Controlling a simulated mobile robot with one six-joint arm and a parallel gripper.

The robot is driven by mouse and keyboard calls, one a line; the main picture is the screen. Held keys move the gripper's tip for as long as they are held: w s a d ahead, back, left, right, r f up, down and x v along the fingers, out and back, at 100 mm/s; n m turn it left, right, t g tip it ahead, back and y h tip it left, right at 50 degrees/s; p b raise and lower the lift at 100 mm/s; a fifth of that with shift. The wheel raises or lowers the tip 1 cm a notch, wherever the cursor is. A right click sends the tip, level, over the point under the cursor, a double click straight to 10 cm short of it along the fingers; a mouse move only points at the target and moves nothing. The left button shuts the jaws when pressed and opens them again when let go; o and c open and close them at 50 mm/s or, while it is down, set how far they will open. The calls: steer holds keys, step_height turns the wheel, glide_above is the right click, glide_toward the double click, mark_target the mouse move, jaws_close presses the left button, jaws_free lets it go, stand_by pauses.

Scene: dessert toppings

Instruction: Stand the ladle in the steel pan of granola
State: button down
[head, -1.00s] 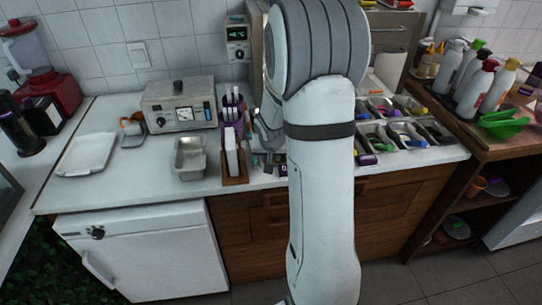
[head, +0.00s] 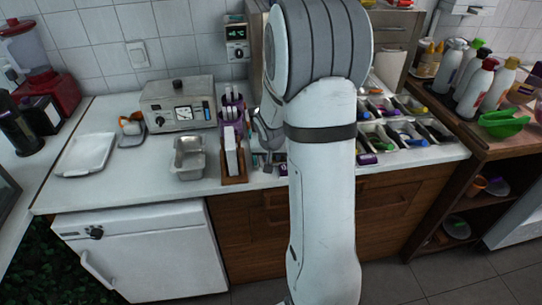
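A row of small steel pans (head: 437,128) is set into the counter at the right, with toppings and coloured-handled utensils in them. I cannot tell which pan holds granola, and I cannot pick out the ladle. A separate steel pan (head: 188,158) stands on the counter left of my arm; no granola shows clearly in it. My arm stands upright in the middle of the view and covers part of the counter. A grey wrist part shows just left of it, low over the counter. My gripper's fingers are hidden, so whether they hold anything cannot be seen.
A wooden holder (head: 235,172) with upright white items stands right of the separate pan. A steel appliance (head: 179,104) is behind, and a white tray (head: 86,154) lies at the left. Bottles (head: 474,87) and a green bowl (head: 503,124) are at the right. The front left counter is clear.

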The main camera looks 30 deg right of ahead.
steer(key=shift+f+b, duration=0.95)
steer(key=shift+b, duration=0.1)
steer(key=shift+f+b, duration=0.45)
steer(key=shift+b, duration=0.55)
stand_by(1.4)
stand_by(0.3)
steer(key=c, duration=1.1)
jaws_free()
steer(key=shift+c, duration=0.2)
steer(key=shift+c, duration=1)
steer(key=shift+o, duration=0.2)
steer(key=shift+r, duration=0.1)
